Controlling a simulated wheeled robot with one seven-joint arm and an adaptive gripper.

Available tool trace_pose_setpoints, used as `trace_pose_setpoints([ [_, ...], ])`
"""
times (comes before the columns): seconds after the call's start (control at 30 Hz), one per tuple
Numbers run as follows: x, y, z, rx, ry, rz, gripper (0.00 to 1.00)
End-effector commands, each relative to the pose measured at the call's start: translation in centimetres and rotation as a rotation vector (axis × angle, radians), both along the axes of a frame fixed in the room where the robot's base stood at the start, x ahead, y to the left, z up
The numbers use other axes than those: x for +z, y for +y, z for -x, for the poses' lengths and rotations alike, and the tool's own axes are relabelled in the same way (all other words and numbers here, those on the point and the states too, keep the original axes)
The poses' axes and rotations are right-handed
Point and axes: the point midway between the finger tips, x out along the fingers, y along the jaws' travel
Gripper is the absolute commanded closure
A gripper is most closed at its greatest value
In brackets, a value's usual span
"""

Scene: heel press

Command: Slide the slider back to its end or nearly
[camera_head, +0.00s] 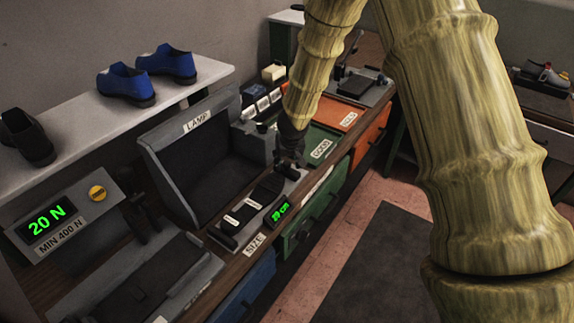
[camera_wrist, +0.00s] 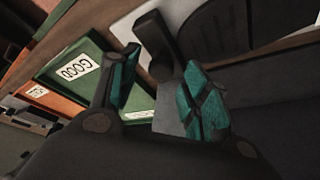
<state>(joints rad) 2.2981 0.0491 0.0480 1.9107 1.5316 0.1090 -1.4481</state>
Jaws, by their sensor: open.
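The size gauge (camera_head: 229,222) is a grey base with a dark foot-shaped plate on the bench, behind a SIZE label. Its small green display (camera_head: 279,212) seems to read 29 cm. The slider (camera_head: 287,172) looks like a dark block at the gauge's far end, partly hidden by my gripper (camera_head: 290,150), which is just above it. In the wrist view, my gripper (camera_wrist: 162,88) is open, with teal pads apart. A dark upright piece (camera_wrist: 152,38), likely the slider's handle, shows between and beyond the fingertips; I cannot tell whether they touch it.
A grey LAMP box (camera_head: 205,160) stands behind the gauge. A green GOOD tray (camera_head: 322,147) and an orange tray (camera_head: 352,118) lie to the right. A panel (camera_head: 62,218) at left reads 20 N, MIN 400 N. Shoes stand on a white shelf (camera_head: 80,120).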

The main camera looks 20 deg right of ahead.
Motion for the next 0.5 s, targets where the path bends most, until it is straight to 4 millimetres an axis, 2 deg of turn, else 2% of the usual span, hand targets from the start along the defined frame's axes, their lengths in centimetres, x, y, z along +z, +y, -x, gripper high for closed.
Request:
trace_pose_setpoints([
  [0.1,-0.71,-0.02,-0.24,0.000,0.000,0.000,0.53],
  [0.43,-0.84,-0.03,-0.35,0.000,0.000,0.000,0.53],
  [0.5,-0.84,-0.03,-0.33,0.000,0.000,0.000,0.64],
])
